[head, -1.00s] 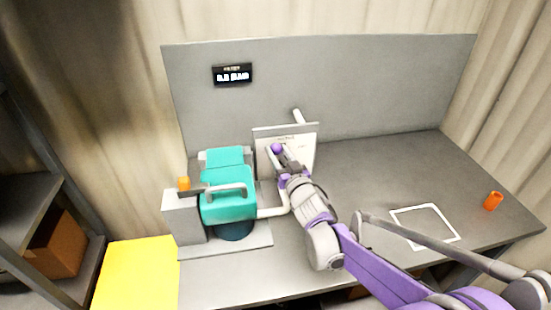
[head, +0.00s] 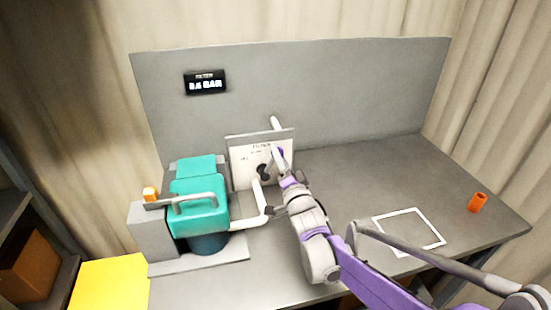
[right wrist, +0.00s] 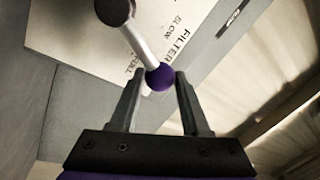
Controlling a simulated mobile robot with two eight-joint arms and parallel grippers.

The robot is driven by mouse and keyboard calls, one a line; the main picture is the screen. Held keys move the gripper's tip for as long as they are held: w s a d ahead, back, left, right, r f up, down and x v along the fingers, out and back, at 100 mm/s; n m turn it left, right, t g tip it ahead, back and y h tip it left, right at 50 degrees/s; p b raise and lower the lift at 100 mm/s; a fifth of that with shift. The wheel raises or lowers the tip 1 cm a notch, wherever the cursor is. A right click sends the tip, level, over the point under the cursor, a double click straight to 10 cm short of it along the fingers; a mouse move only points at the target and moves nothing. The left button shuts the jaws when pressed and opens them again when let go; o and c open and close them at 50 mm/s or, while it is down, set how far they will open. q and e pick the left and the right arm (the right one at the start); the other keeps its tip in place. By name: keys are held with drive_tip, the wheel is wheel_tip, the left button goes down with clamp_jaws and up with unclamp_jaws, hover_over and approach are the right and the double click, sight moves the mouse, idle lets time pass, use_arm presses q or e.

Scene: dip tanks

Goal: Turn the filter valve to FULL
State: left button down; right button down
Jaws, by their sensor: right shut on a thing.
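In the right wrist view, a pale lever (right wrist: 139,43) runs from the dark hub (right wrist: 115,10) to a purple ball knob (right wrist: 160,76). The plate there reads FILTER and SLOW; another label by the lever is partly covered. My right gripper (right wrist: 159,78) is shut on the knob, one finger on each side. In the head view, my right gripper (head: 280,158) is at the plate's right part. My left gripper is out of view.
A teal machine (head: 200,208) with a grey handle and white pipe (head: 262,205) stands left of my right arm. A display (head: 205,82) hangs on the back panel. A white outlined square (head: 408,212) and orange cylinder (head: 477,202) lie right. The right rear bench is clear.

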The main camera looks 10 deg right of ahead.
drive_tip(key=shift+d+f+m+h+b, duration=0.15)
drive_tip(key=shift+d+f+m, duration=0.2)
drive_tip(key=shift+m, duration=0.4)
drive_tip(key=shift+d+f+m+h+b, duration=0.2)
drive_tip(key=shift+d+m, duration=0.15)
drive_tip(key=shift+m, duration=0.45)
drive_tip(key=shift+d+f+m+h+b, duration=0.15)
drive_tip(key=shift+d+f+m, duration=0.2)
drive_tip(key=shift+m, duration=0.4)
drive_tip(key=shift+c, duration=1.9)
unclamp_jaws()
drive_tip(key=s+f, duration=0.2)
drive_tip(key=s, duration=0.8)
drive_tip(key=shift+s, duration=0.35)
